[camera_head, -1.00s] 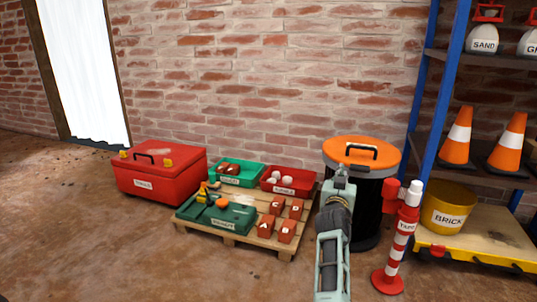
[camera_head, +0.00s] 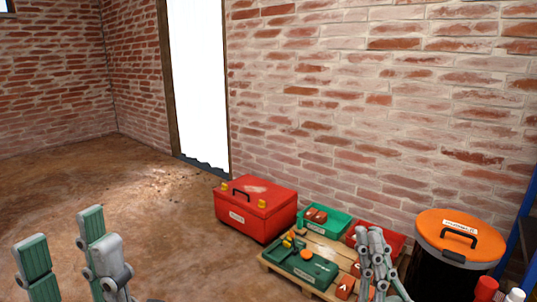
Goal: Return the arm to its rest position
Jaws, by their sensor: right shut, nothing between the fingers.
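My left gripper (camera_head: 61,228) is at the bottom left of the head view, its two grey-green fingers spread apart and empty over the bare floor. My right gripper (camera_head: 370,236) is at the lower right, its fingers together with nothing between them. In the picture it is in front of the pallet's right part and hides some of the bricks and part of the red tray there. I cannot tell how far above the pallet it is. Much of both arms lies outside the view.
A red toolbox (camera_head: 254,214) stands left of the pallet (camera_head: 272,262). The pallet bears a green tray (camera_head: 335,229), a red tray (camera_head: 394,240), a dark green case (camera_head: 310,270) and red bricks (camera_head: 344,288). A black bin with an orange lid (camera_head: 435,222) stands right. The left floor is clear.

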